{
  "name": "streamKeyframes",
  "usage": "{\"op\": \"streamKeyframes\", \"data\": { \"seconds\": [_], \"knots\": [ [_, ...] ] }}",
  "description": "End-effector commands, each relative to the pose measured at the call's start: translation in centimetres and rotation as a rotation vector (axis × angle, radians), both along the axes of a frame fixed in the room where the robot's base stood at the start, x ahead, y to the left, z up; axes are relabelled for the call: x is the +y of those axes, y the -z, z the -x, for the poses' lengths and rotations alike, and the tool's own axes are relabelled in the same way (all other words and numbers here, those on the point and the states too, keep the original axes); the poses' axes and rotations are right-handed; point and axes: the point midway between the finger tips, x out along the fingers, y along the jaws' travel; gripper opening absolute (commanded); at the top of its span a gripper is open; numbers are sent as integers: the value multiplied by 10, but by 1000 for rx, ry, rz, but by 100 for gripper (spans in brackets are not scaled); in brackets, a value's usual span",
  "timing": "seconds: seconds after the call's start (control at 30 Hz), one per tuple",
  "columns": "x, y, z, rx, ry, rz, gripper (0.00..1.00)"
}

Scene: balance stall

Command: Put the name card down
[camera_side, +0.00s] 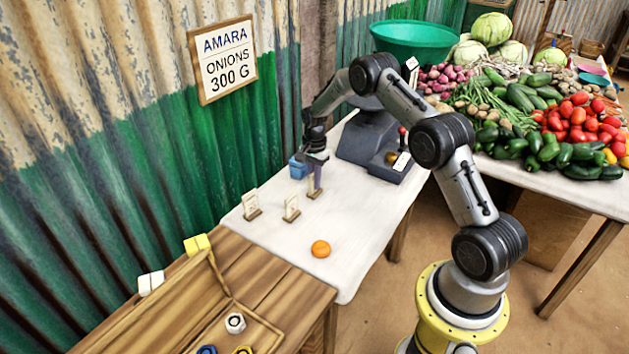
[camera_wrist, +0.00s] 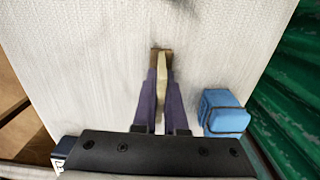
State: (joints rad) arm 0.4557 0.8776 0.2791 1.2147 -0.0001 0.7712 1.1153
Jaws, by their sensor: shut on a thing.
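My gripper (camera_side: 314,178) points down over the white table and is shut on a name card (camera_wrist: 162,72). In the wrist view the pale card stands edge-on between the two purple fingers, its brown wooden foot just beyond the fingertips. In the side view the card's foot (camera_side: 315,194) shows below the fingers, upright, at or just above the tabletop; I cannot tell if it touches. The writing on the held card cannot be read. Two similar cards, a left one (camera_side: 251,204) and a nearer one (camera_side: 291,208), stand on the table to the left.
A blue block (camera_side: 298,168) sits close beside my gripper, also in the wrist view (camera_wrist: 223,112). A grey scale (camera_side: 372,148) stands behind right. An orange fruit (camera_side: 320,249) lies on the white tabletop (camera_side: 355,235), which has free room around it. A wooden tray (camera_side: 190,305) is at lower left.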

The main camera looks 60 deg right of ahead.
Motion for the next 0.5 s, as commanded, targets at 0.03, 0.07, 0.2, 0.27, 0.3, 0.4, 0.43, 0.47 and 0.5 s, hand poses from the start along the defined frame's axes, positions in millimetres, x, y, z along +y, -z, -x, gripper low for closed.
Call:
{"op": "streamKeyframes", "data": {
  "seconds": [0.03, 0.07, 0.2, 0.27, 0.3, 0.4, 0.43, 0.47, 0.5],
  "knots": [
    [0, -1, -1, -2, 0, 1, 0],
    [0, -1, 0, -2, 0, 1, 0],
    [0, 1, 0, -1, 0, 0, 0],
    [0, 2, 0, -1, 0, 0, 0],
    [0, 2, 0, -1, 0, 0, 15],
    [0, 2, 0, -1, 0, 1, 33],
    [0, 2, 0, -1, 0, 1, 38],
    [0, 2, 0, -1, 0, 0, 39],
    [0, 2, 0, -1, 0, 0, 39]
  ]
}}
